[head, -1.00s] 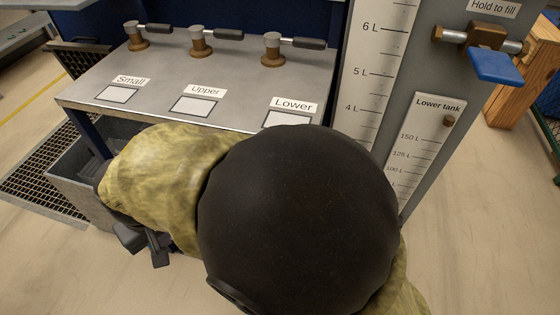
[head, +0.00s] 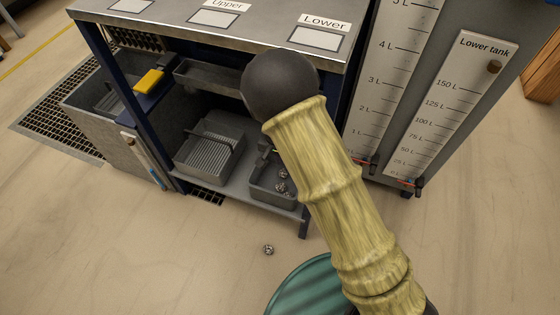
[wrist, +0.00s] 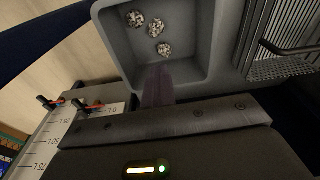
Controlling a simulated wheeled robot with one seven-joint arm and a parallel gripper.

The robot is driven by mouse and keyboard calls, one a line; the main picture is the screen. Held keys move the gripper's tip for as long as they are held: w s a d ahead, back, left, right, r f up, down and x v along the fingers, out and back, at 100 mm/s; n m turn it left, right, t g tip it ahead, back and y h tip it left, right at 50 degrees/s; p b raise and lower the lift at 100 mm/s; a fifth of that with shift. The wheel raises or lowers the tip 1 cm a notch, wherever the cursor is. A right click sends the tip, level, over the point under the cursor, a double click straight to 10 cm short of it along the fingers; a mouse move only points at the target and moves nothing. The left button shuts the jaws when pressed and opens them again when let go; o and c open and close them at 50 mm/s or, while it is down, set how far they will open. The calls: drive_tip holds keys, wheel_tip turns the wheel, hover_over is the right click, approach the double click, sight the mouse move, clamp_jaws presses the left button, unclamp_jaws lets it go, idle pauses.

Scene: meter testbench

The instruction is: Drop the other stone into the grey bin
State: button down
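A speckled stone (head: 268,250) lies on the floor in front of the bench. A small grey bin (head: 262,200) sits on the lower shelf with stones inside. In the wrist view the same grey bin (wrist: 118,62) holds three speckled stones (wrist: 157,28). My gripper (head: 264,151) is beside the bin's upper edge in the head view, mostly hidden by my arm. In the wrist view my gripper's finger part (wrist: 158,72) points at the bin's near side, below the stones. No stone shows in its grip. One narrow finger shape shows, so its opening is unclear.
A ribbed grey tray (head: 210,150) sits left of the bin. A large grey tub (head: 90,112) and a yellow block (head: 149,81) are farther left. The gauge panel (head: 395,95) with small taps stands right.

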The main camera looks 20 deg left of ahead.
drive_tip(key=shift+w+d+f, duration=0.25)
drive_tip(key=shift+w+d, duration=0.25)
drive_tip(key=shift+d, duration=0.15)
wheel_tip(320, 180, down, 6)
drive_tip(key=b, duration=0.6)
drive_tip(key=c, duration=1.7)
unclamp_jaws()
